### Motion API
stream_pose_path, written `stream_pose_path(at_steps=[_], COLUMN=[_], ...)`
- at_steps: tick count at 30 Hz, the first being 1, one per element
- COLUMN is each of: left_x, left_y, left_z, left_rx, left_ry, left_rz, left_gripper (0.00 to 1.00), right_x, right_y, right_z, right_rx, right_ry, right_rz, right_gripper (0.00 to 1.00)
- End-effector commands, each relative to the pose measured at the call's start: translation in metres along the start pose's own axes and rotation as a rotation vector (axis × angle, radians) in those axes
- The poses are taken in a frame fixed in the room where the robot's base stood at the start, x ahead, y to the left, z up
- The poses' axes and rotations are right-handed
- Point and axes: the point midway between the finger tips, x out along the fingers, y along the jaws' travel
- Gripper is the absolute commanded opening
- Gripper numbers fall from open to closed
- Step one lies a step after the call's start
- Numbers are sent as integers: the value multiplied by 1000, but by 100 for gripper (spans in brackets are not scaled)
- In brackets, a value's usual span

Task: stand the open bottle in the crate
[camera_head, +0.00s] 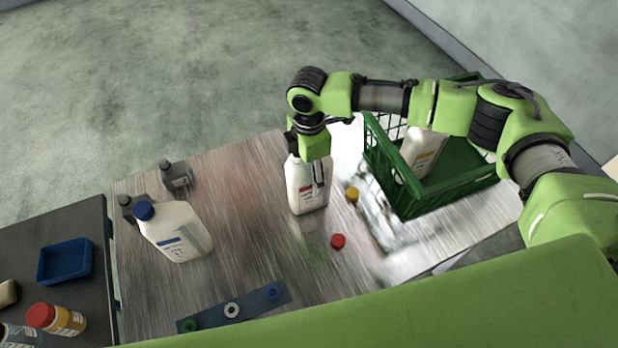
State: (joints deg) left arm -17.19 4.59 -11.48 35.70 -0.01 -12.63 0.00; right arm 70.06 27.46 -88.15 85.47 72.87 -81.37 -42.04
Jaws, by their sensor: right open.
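A white bottle (306,196) with a red-marked label stands upright on the metal table (250,220), left of the crate. My right gripper (318,176) is open and points down at this bottle's upper part, with a finger in front of its side. The gripper hides the bottle's top, so I cannot tell whether it has a cap. The green crate (407,207) stands at the table's right. Another white bottle (420,150) with a yellow-marked label leans in it, its top hidden by my right arm. My left gripper is not in view.
A white bottle with a blue cap (172,230) stands at the left beside small dark bottles (178,174). A yellow cap (351,194) and a red cap (338,241) lie near the crate. A dark strip (255,304) with several round pieces lies at the front.

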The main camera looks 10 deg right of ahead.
Motion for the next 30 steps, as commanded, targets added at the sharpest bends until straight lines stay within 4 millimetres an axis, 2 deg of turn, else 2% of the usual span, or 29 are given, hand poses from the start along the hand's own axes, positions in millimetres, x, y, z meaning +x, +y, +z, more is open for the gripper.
stream_pose_path(at_steps=[3, 10, 11, 15, 17, 18, 26, 30], left_x=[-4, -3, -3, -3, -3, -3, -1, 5], left_y=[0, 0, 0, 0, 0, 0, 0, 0], left_z=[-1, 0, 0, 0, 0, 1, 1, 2], left_rx=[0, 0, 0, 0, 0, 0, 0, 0], left_ry=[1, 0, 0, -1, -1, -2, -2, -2], left_rz=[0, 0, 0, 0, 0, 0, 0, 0], left_gripper=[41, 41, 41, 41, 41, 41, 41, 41], right_x=[10, 12, 12, 12, 12, 12, 11, 4], right_y=[-1, 0, 0, 0, 0, 0, 0, 1], right_z=[0, 0, 0, 0, 0, 0, 0, 0], right_rx=[1, 0, 0, 0, 0, 0, 1, 1], right_ry=[-1, -1, -1, -1, -1, -1, 0, 1], right_rz=[-1, 0, 0, 0, 0, 1, 1, 2], right_gripper=[63, 63, 58, 22, 21, 18, 18, 18])
